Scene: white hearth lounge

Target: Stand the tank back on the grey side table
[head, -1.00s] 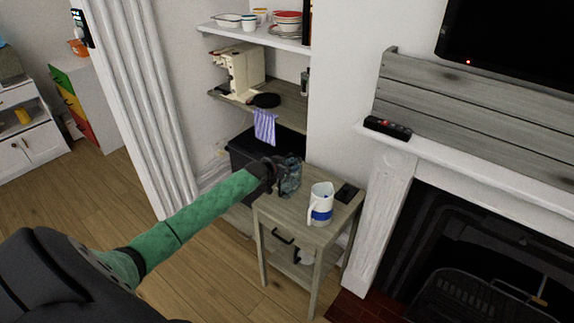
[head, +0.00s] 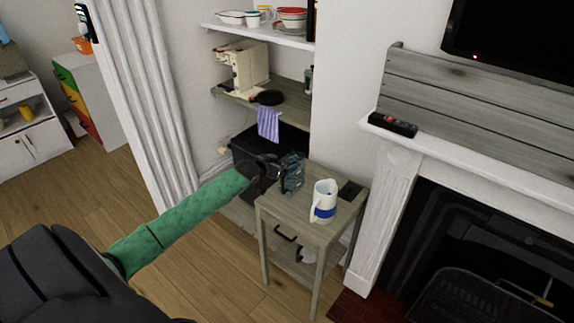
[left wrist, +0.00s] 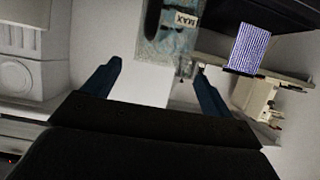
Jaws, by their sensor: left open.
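The tank (head: 292,174), a translucent blue-grey container, appears to stand upright on the back left corner of the grey side table (head: 272,207). In the left wrist view the tank (left wrist: 158,48), with a MAX label, shows just beyond my fingertips. My left gripper (head: 268,171) is open, to the left of the tank and close to it. In the left wrist view its fingers (left wrist: 157,68) are spread with nothing held between them. My right gripper is not in view.
A white and blue mug (head: 323,202) and a small dark object (head: 350,190) share the tabletop. A black bin (head: 240,148) stands behind the table, under shelves holding a cream machine (head: 240,68) and a striped cloth (head: 268,124). The fireplace (head: 440,235) is at right.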

